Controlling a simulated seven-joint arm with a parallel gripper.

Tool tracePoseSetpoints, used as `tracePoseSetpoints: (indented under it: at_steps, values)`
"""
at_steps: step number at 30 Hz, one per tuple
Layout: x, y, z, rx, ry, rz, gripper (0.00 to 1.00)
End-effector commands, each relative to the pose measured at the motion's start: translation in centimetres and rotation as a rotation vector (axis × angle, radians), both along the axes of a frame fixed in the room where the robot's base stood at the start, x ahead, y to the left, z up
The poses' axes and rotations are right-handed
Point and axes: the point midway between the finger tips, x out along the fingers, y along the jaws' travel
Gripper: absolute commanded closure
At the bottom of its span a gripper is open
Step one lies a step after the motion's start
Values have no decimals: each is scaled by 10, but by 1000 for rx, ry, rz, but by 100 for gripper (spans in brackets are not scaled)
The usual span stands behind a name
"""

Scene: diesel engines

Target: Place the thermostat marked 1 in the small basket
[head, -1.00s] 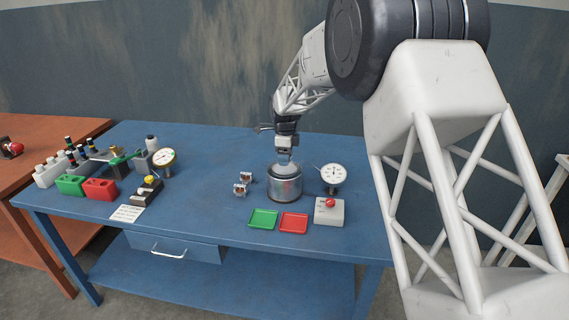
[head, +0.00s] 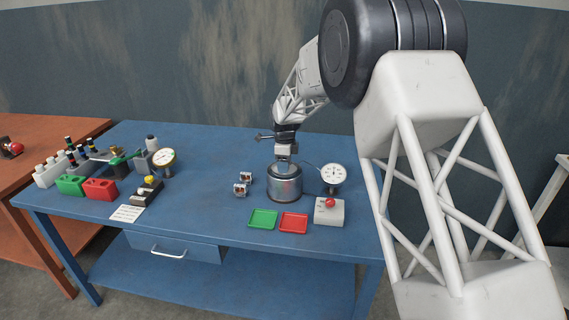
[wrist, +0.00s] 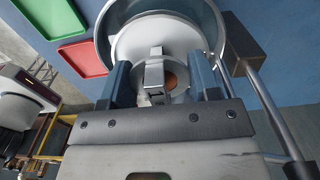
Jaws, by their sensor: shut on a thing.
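My gripper (wrist: 163,85) points down over the mouth of a grey metal pot (head: 285,188). It is shut on a small metal part (wrist: 155,72) with a bracket and a copper-coloured centre, which looks like a thermostat. Its mark cannot be read. A pale round surface (wrist: 128,45) shows inside the pot rim in the wrist view; I cannot tell whether it is a basket, liquid or the pot floor. Two similar small metal parts (head: 246,177) (head: 240,189) stand on the table left of the pot. No small basket is clearly distinguishable.
A green tray (head: 262,219) and a red tray (head: 293,222) lie in front of the pot. A dial gauge (head: 333,175) and a box with a red knob (head: 329,211) stand to its right. Engine parts and bins (head: 100,188) fill the blue table's left side.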

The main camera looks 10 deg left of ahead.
Motion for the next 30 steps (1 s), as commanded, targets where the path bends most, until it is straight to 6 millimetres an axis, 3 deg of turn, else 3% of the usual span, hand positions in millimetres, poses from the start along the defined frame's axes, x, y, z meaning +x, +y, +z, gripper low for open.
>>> tracePoseSetpoints:
  at_steps: [13, 14, 15, 30]
  values:
    - [0, 0, -3, 0, -1, 0, 68]
    - [0, 0, -3, 0, -1, 0, 39]
    - [0, 0, -2, 0, -1, 0, 33]
    - [0, 0, 5, 1, -2, 0, 33]
